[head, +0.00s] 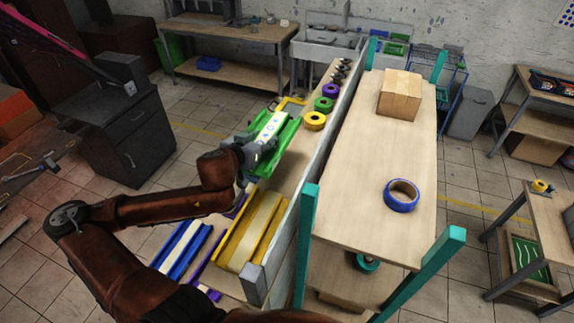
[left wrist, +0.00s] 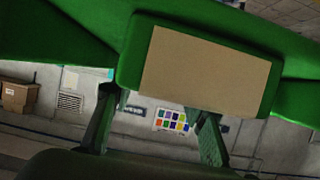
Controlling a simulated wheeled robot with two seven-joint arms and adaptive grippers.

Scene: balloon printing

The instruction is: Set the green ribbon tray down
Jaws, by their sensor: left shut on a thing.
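The green ribbon tray (head: 291,137) is held in my left gripper (head: 252,152), at the near left end of the tray. A pale strip with small markings lies along its middle. In the left wrist view the green tray (left wrist: 210,25) fills the top, with a tan panel on its near face and the two fingers below it. The tray appears over the left part of the long narrow bench (head: 292,183); I cannot tell how far above it. My right gripper is not in view.
A yellow tray (head: 232,248) and a blue tray (head: 176,247) lie nearer on the bench, with purple between them. Yellow (head: 315,121), green (head: 324,104) and purple (head: 331,90) rolls stand along the far part. A divider (head: 322,143) borders the bench on the right.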

